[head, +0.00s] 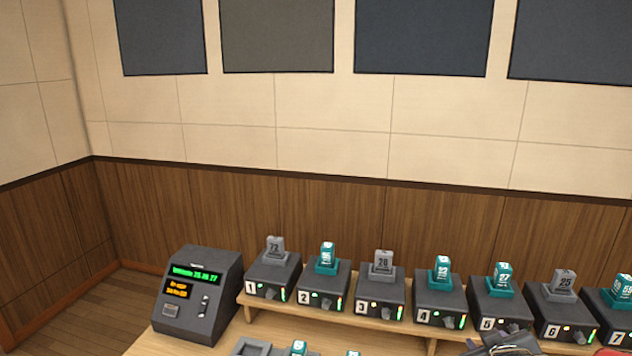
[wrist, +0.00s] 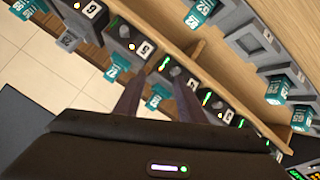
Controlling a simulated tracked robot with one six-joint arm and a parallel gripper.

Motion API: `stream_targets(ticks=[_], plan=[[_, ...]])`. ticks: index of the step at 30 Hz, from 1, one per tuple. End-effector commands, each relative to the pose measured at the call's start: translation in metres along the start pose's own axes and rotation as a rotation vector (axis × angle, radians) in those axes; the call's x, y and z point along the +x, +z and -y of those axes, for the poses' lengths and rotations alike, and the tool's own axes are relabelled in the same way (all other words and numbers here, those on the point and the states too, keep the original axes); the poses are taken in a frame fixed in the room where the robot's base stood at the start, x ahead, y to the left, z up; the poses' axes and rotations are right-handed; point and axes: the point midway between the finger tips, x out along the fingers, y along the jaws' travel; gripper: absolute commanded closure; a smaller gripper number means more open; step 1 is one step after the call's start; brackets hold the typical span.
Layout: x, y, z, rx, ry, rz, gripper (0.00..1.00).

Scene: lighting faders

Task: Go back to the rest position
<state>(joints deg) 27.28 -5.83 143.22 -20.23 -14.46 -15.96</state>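My gripper (wrist: 157,88) shows in the wrist view with its two dark fingers spread apart and nothing held between them. A teal tag shows in the gap behind the fingers, on a fader box beyond. In the head view a dark part, probably of my arm or gripper, shows at the bottom right in front of fader box 5 (head: 500,309); its fingers cannot be made out there. The rest position is not marked in either view.
Numbered fader boxes, such as box 1 (head: 270,276) and box 3 (head: 380,294), stand on a raised wooden shelf (head: 330,313), each with a grey or teal tag. A dark console (head: 198,300) stands at left. A grey holder (head: 252,347) and teal tags (head: 298,348) lie in front.

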Motion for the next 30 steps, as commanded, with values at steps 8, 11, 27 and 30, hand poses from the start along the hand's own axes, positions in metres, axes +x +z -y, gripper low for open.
stream_targets(ticks=[8,11,27,30], plan=[[-0.055,-0.022,0.036,0.087,-0.065,0.098,0.64],[-0.078,-0.026,0.051,0.12,-0.097,0.135,0.64],[-0.22,-0.015,0.139,0.258,-0.329,0.347,0.64],[-0.238,-0.009,0.149,0.266,-0.362,0.377,0.64]])
